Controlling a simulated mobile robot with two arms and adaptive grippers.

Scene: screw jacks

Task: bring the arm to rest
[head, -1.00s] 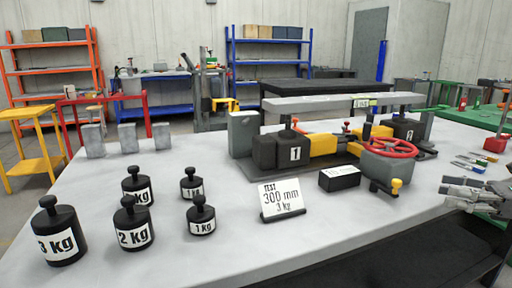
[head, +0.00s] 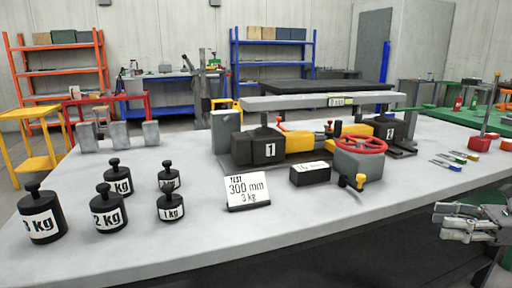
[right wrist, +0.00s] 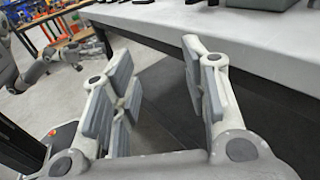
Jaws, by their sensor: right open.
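My right gripper (head: 462,222) is at the right edge of the head view, beside the table's front edge. In the right wrist view the right gripper (right wrist: 165,95) is open and empty, its fingers apart with the table side and dark floor mat beyond. The screw-jack rig stands on the table: jack 1 (head: 262,147), jack 2 (head: 390,132), a grey beam (head: 300,102) across them and a red handwheel (head: 361,146) with a yellow-knobbed crank. My left gripper is not visible in the head view.
The grey table (head: 300,222) holds several black weights (head: 108,210), a test card (head: 247,190) reading 300 mm and 3 kg, and a black block (head: 310,173). Small tools (head: 447,163) lie at the right. Shelves stand behind. The table's front strip is clear.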

